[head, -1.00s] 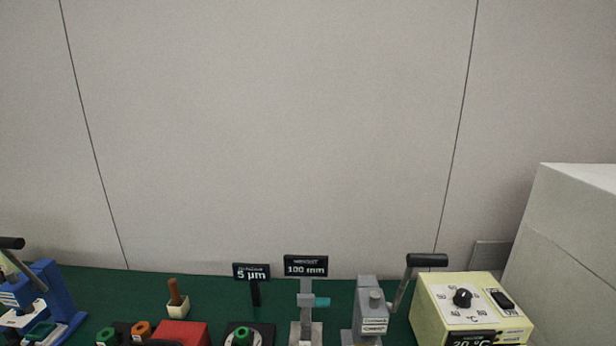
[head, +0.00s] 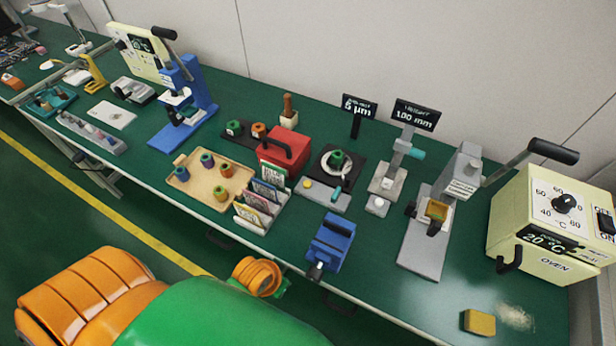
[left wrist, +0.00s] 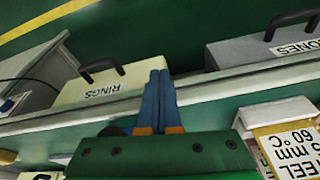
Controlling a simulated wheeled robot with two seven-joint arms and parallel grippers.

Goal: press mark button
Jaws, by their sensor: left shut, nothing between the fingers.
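No button lettered "mark" can be read. A grey strip with a yellow button (head: 307,184) lies in front of the lapping plate (head: 327,167), which carries a green ring. A small block with a pale round top (head: 377,203) stands in front of the height gauge (head: 396,165). In the left wrist view my left gripper (left wrist: 158,75) has its blue fingers together, empty, over the bench's front edge, near the drawer marked RINGS (left wrist: 90,92). In the head view my green and orange arm fills the bottom left; the fingertips cannot be made out. My right gripper is not in view.
A card rack (head: 262,213), a wooden tray (head: 188,187) of rings, a red box (head: 291,143), a blue vise (head: 331,243) and a grey lever press (head: 430,250) crowd the bench. The oven (head: 530,262) stands at right.

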